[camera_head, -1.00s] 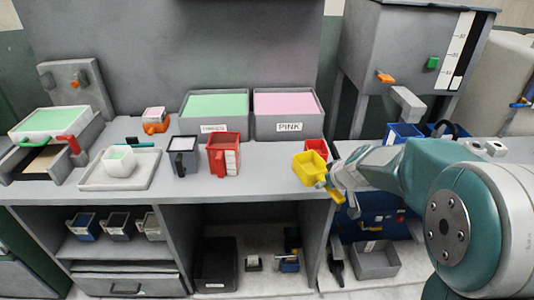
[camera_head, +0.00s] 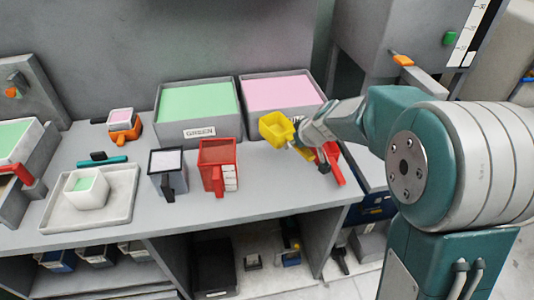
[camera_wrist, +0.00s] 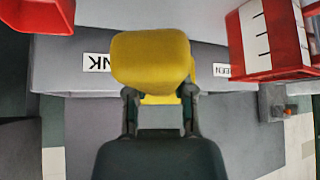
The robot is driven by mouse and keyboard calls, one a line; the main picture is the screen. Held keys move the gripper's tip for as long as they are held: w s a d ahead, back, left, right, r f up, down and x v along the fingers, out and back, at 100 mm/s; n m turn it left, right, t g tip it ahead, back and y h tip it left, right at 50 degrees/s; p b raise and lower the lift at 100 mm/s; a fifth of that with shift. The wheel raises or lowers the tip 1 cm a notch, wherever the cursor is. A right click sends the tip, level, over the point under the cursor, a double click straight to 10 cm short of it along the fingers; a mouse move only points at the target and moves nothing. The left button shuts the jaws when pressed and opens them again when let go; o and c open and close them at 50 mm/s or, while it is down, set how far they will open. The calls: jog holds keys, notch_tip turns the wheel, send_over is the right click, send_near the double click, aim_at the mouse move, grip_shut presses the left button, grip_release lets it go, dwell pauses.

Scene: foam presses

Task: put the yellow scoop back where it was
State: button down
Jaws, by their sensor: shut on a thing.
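The yellow scoop (camera_head: 278,129) is held up over the right part of the counter, in front of the bin of pink material (camera_head: 281,93). My gripper (camera_head: 299,140) is shut on the scoop at its handle side. In the wrist view the scoop (camera_wrist: 152,64) fills the middle, between and beyond my two fingers (camera_wrist: 160,110). The bin labels appear upside down behind it there. The scoop's contents cannot be seen clearly.
A bin of green material (camera_head: 198,103) stands left of the pink one. A red measuring cup (camera_head: 218,165) and a grey cup (camera_head: 168,170) stand on the counter. A red scoop (camera_head: 330,163) lies just right of my gripper. A white tray (camera_head: 122,205) is further left.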

jog(key=f, duration=0.9)
jog(key=shift+s+a+f, duration=0.1)
jog(key=shift+a+f, duration=0.15)
jog(key=shift+f, duration=0.05)
jog(key=shift+d+f, duration=0.2)
jog(key=shift+d, duration=0.15)
jog(key=shift+a, duration=0.1)
jog(key=shift+a+f, duration=0.1)
jog(key=shift+a, duration=0.05)
jog(key=shift+c, duration=2.3)
grip_release()
jog(key=shift+a, duration=0.2)
jog(key=shift+d, duration=0.25)
